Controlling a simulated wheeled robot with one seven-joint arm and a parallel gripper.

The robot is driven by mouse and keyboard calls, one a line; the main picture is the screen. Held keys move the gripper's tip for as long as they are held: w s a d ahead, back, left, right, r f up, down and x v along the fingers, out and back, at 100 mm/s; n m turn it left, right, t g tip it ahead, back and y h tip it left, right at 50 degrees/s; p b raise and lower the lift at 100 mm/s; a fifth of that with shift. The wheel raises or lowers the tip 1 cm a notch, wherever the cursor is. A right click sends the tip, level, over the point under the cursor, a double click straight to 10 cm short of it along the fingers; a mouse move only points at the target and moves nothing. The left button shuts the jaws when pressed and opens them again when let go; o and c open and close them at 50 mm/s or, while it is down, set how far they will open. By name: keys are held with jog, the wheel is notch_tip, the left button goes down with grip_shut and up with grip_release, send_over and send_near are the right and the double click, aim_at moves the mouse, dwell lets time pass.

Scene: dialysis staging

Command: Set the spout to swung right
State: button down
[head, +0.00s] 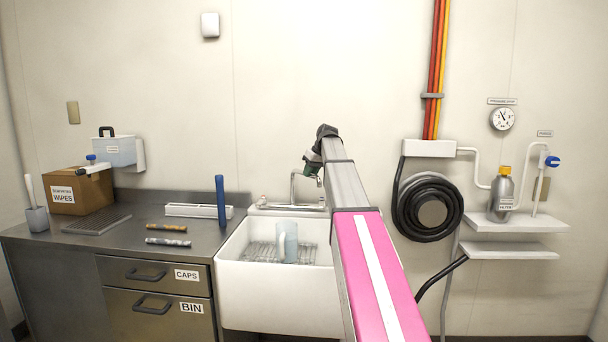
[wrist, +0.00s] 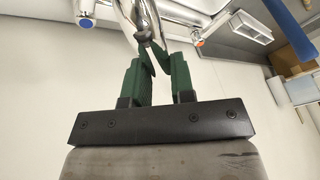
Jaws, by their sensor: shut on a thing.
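The chrome spout (head: 293,187) rises from the back of the white sink and bends over to the right in the head view. Its free end is at my gripper (head: 312,168). In the wrist view the spout (wrist: 127,12) is large and close at the top, with its dark end between my green fingers. My gripper (wrist: 160,65) is shut on the spout near that end. Part of the spout's end is hidden by the fingers. A blue-marked tap (wrist: 86,20) and a red-marked tap (wrist: 201,42) flank the spout.
A grey-blue jug (head: 287,243) stands in the sink (head: 265,299). A black hose reel (head: 405,207) hangs on the wall to the right. The wall above the sink is clear.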

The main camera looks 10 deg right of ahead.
jog(key=shift+w+d+n+g, duration=0.2)
jog(key=shift+w+d+n, duration=0.1)
jog(key=shift+d+n, duration=0.2)
jog(key=shift+w+d+n+g, duration=0.25)
jog(key=shift+d+n, duration=0.15)
jog(key=shift+d, duration=0.1)
jog(key=c, duration=1)
grip_release()
jog(key=shift+o, duration=0.2)
jog(key=v, duration=1.1)
jog(key=shift+d, duration=0.15)
jog(key=shift+s+f, duration=0.1)
jog(key=shift+f, duration=0.05)
